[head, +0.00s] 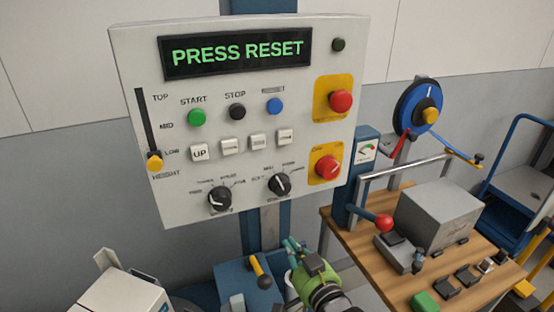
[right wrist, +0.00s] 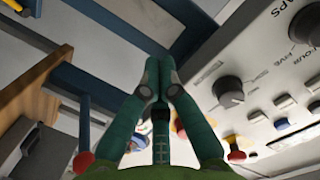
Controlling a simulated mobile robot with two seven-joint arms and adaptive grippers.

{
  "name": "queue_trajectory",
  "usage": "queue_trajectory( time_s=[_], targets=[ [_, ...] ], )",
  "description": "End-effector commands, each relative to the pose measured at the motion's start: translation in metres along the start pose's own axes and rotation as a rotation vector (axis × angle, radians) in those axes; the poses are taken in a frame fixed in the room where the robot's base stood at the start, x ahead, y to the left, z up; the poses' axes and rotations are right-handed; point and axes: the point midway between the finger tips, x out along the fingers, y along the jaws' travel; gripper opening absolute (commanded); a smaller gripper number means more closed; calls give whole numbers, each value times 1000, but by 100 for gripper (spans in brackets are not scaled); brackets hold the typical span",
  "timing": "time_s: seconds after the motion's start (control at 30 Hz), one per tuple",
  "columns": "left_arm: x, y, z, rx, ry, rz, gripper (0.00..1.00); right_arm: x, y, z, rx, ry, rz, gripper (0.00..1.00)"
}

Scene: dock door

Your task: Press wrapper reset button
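The grey-white wrapper control panel (head: 235,60) fills the upper middle of the head view. Its display (head: 237,51) reads "PRESS RESET" in green. The blue button (head: 274,105) sits at the right end of the top button row, right of the black stop button (head: 237,111); its label is blurred. A blue button also shows at the right of the right wrist view (right wrist: 283,124). My right gripper (head: 292,245) is below the panel, apart from it. In the right wrist view its green fingers (right wrist: 157,68) meet at the tips with nothing between them. My left gripper is out of view.
Two red mushroom buttons on yellow plates, upper (head: 340,101) and lower (head: 327,166), line the panel's right side. Black knobs (head: 280,184) stick out low on it. A wooden bench (head: 385,272) with a grey block (head: 440,215) stands at the right.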

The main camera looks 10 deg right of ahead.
Motion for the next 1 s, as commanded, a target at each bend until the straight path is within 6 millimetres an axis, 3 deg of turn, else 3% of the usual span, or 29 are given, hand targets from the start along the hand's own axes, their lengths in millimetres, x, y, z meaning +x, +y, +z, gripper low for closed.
queue_trajectory(
  time_s=[0.03, 0.2, 0.4, 0.5, 0.7, 1.0],
  targets=[
    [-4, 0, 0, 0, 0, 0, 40, -1, -13, -27, 17, 58, -29, 0],
    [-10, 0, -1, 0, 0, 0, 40, -11, -50, -102, 80, 233, -128, 0],
    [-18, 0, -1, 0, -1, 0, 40, -40, -90, -183, 151, 427, -258, 0],
    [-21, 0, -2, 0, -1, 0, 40, -56, -106, -215, 181, 506, -318, 0],
    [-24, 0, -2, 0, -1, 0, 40, -82, -126, -254, 221, 607, -401, 0],
    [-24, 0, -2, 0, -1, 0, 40, -90, -131, -263, 231, 634, -424, 0]
  ],
)
